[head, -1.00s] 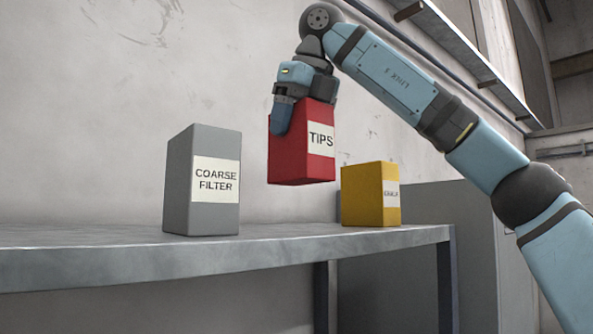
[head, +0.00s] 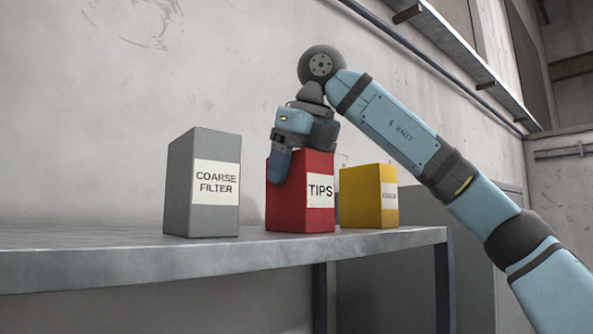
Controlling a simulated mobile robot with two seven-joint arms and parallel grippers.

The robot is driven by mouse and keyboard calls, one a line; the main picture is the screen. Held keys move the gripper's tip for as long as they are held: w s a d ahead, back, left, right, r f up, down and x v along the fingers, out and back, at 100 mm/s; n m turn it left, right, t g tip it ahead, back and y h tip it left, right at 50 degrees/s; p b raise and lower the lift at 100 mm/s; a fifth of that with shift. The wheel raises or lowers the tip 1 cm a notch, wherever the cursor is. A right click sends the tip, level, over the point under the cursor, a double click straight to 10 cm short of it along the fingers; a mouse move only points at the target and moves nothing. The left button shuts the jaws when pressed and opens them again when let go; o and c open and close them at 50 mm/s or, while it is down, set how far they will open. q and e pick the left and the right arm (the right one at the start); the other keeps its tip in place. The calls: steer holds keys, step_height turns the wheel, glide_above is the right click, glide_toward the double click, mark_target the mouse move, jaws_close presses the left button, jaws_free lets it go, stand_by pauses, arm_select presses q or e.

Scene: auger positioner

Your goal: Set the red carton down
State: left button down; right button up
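The red carton (head: 286,212), with a white label reading TIPS, stands upright at the shelf top (head: 110,252) in the head view, between a grey box and a yellow box. Its base appears to meet the shelf surface. My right gripper (head: 291,165) is on the carton's upper part from above. One blue finger lies against its left face; the other finger is hidden behind the carton. The gripper appears shut on the carton. My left gripper is not in view.
The grey box (head: 190,200), labelled COARSE FILTER, stands to the left with a small gap. The yellow box (head: 361,197) stands close on the right. The shelf is clear left of the grey box. A grey wall rises behind.

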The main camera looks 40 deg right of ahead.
steer(key=o, duration=0.4)
steer(key=v, duration=1.2)
steer(key=shift+w+r, duration=0.1)
steer(key=shift+r, duration=0.1)
